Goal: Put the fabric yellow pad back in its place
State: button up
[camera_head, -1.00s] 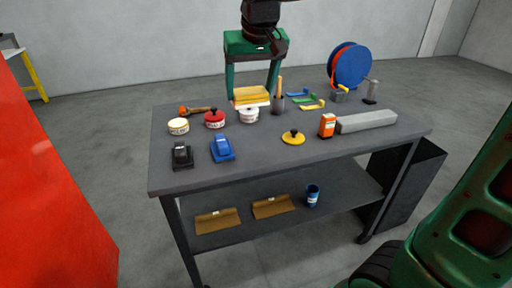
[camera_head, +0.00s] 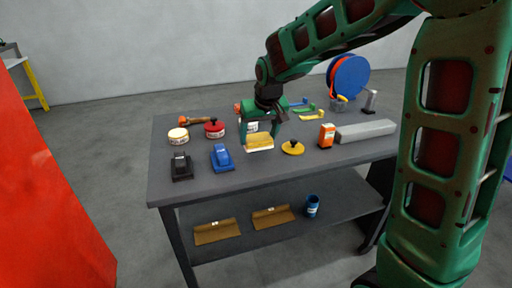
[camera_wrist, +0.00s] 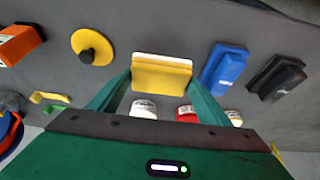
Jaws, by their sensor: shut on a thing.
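The yellow pad (camera_head: 259,141) is a rectangular block with a yellow body and a pale white layer. My gripper (camera_head: 263,130) is shut on it, one finger at each side, over the middle of the table between the blue block and the round yellow disc. In the wrist view the pad (camera_wrist: 162,76) sits level between my two fingertips (camera_wrist: 160,84). It is low over the table top; I cannot tell whether it touches.
A blue block (camera_head: 222,156) and a black one (camera_head: 181,167) stand to the left. A yellow disc with a black knob (camera_head: 293,148), an orange box (camera_head: 327,136) and a grey bar (camera_head: 365,131) are to the right. Round tins (camera_head: 178,136) stand behind. The table's front strip is bare.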

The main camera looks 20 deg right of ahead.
aim_at(260, 145)
jog(key=shift+w+d+f, duration=0.35)
jog(key=shift+d, duration=0.05)
jog(key=shift+f, duration=1.95)
jog(key=o, duration=1.1)
jog(key=shift+f, duration=0.1)
